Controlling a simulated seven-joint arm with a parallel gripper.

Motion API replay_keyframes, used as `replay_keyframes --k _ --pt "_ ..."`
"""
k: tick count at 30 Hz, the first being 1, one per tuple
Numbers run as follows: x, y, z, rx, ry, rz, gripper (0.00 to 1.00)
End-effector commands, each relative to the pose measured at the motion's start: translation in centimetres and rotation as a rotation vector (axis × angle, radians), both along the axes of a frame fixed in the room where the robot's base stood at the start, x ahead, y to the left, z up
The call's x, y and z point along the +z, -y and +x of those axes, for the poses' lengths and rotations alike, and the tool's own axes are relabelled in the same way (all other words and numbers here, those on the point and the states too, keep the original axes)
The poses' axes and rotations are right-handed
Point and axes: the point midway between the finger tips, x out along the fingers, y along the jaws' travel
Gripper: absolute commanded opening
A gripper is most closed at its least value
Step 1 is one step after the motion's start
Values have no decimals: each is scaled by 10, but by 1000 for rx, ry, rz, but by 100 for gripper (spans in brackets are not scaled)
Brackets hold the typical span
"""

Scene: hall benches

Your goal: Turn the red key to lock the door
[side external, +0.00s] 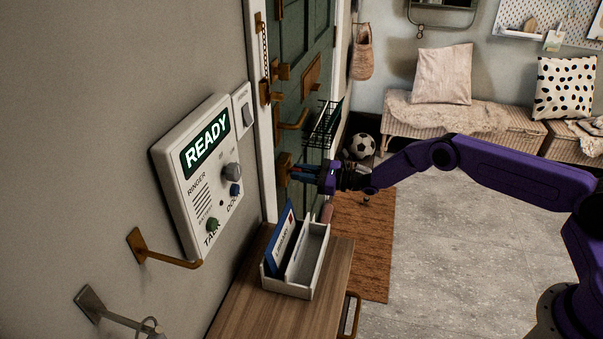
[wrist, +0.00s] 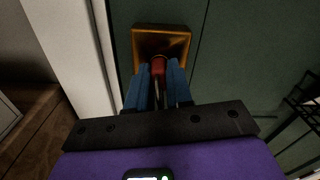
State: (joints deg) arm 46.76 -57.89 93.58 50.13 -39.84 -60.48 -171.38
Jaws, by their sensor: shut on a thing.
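The red key (wrist: 158,66) stands at the brass lock housing (wrist: 139,45) on the dark green door (wrist: 240,40). My gripper (wrist: 158,76) is shut on the key, with one blue finger on each side of it. In the side view, my gripper (side external: 296,173) reaches in from the right to the brass lock (side external: 283,166), low on the door (side external: 290,45). The key is mostly hidden by the fingers there. How far the key is turned cannot be told.
A brass door handle (side external: 293,121) sits above the lock. A dark wire basket (side external: 323,124) hangs on the door close above my gripper. A wooden cabinet (side external: 245,315) with a white letter tray (side external: 290,287) stands nearer the camera. The floor (side external: 450,240) to the right is clear.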

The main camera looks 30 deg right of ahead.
Motion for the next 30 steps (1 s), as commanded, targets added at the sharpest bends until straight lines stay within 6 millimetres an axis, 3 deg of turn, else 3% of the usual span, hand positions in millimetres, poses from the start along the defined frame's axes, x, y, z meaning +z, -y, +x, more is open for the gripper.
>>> replay_keyframes --k 9,10,12,23,30 --pt "-2 3 0 -3 -5 -1 0" --pt "-2 3 0 -3 -5 -1 30" --pt "-2 2 0 -3 -5 0 50" --pt "-1 2 -2 0 -2 1 50" --pt "0 17 -15 -2 -3 1 50"
